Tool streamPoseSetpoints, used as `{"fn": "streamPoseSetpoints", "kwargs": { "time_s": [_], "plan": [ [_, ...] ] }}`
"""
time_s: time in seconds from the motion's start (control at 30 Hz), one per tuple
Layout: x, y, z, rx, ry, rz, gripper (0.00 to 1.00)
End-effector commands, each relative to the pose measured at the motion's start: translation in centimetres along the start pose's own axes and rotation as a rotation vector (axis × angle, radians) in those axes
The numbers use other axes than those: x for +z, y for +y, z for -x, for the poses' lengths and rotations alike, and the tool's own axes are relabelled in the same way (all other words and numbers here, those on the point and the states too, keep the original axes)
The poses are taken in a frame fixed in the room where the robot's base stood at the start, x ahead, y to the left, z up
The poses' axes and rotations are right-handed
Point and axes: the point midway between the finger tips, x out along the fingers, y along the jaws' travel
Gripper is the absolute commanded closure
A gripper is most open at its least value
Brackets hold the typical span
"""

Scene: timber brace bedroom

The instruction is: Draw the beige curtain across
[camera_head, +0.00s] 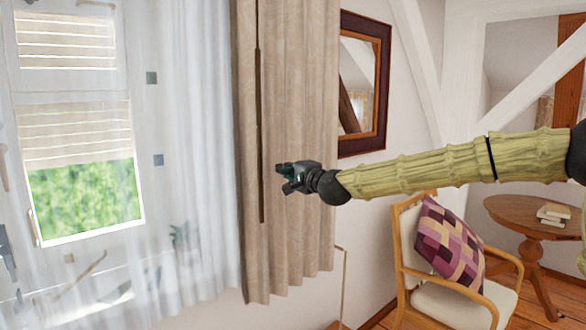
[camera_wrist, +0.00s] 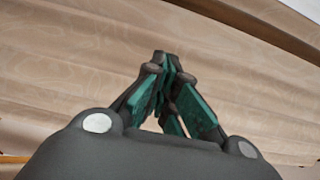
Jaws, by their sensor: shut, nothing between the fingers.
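The beige curtain (camera_head: 285,110) hangs in folds to the right of the window, gathered at that side. A dark thin rod (camera_head: 260,130) hangs straight down along its left part. My gripper (camera_head: 281,175) is in front of the curtain, just right of the rod, pointing left. In the wrist view the beige folds (camera_wrist: 70,70) fill the background behind my gripper (camera_wrist: 165,62). Its fingertips meet and hold nothing. I cannot tell whether the fingers touch the cloth.
A sheer white curtain (camera_head: 195,150) covers the window (camera_head: 80,150). A framed mirror (camera_head: 379,90) hangs right of the beige curtain. A wooden chair (camera_head: 405,245) with a patterned cushion (camera_head: 448,245) and a round table (camera_head: 520,212) with books (camera_head: 554,212) stand at the lower right.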

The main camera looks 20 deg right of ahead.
Motion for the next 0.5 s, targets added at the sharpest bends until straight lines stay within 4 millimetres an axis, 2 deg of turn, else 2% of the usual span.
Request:
{"fn": "streamPoseSetpoints", "kwargs": {
  "time_s": [0.27,0.5],
  "plan": [
    [0.0,-0.1,-2.5,0.001,0.000,0.001,1.00],
    [2.3,-0.2,-1.6,0.002,-0.001,0.000,1.00]
  ]
}}
